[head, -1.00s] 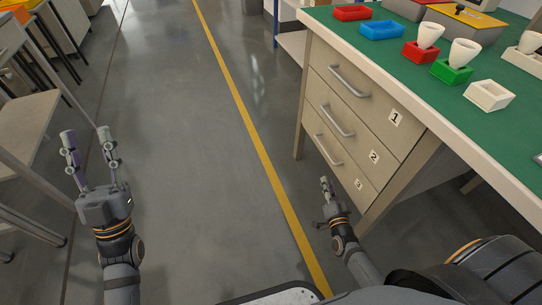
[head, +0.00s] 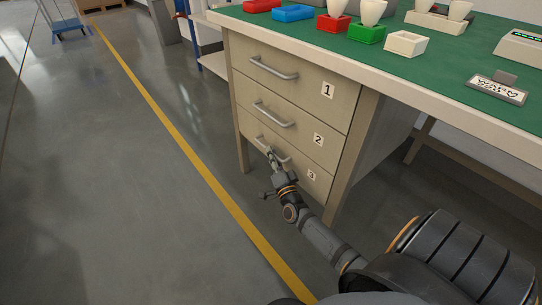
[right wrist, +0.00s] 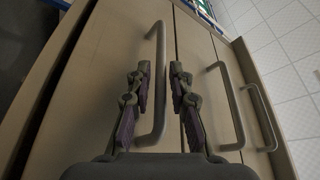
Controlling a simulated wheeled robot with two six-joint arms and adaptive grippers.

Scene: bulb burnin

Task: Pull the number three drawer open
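The number three drawer (head: 311,187) is the lowest of the three drawers in the desk and looks shut, flush with the front. Its grey bar handle (right wrist: 160,80) runs lengthwise between the two fingers of my right gripper (right wrist: 160,75) in the right wrist view. The fingers are apart, with a visible gap on each side of the bar. In the head view my right gripper (head: 271,155) is at this handle and partly covers it. Drawers two (head: 290,131) and one (head: 305,92) above are shut. My left gripper is out of view.
The green desk top (head: 440,66) carries a red box (head: 333,24), a green box (head: 366,34), a white box (head: 406,43) and a small sign (head: 497,89).

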